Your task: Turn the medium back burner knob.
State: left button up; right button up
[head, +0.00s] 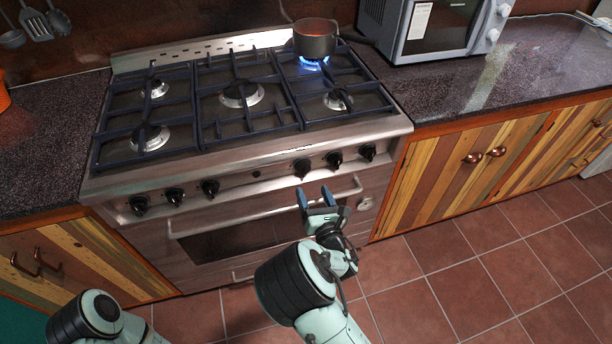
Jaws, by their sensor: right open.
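The stove (240,165) has a row of black knobs along its front panel. On the left are three knobs: the outer left knob (138,205), the second knob (175,197) and the third knob (210,188). On the right are three more: the inner right knob (302,167), the middle right knob (334,160) and the outer right knob (368,152). A blue flame (313,63) burns at the back right burner under a pot (315,40). My right gripper (315,198) is open and empty, just below and in front of the inner right knob. My left gripper is out of view.
An oven door handle (265,207) crosses the stove front close to my right gripper. A microwave (430,28) stands on the right counter. Wooden cabinets (480,150) flank the stove. The tiled floor (500,260) at right is clear.

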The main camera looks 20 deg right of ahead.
aim_at(305, 174)
jog(key=w, duration=0.7)
jog(key=shift+w+a, duration=0.1)
jog(key=shift+w, duration=0.15)
jog(key=c, duration=1)
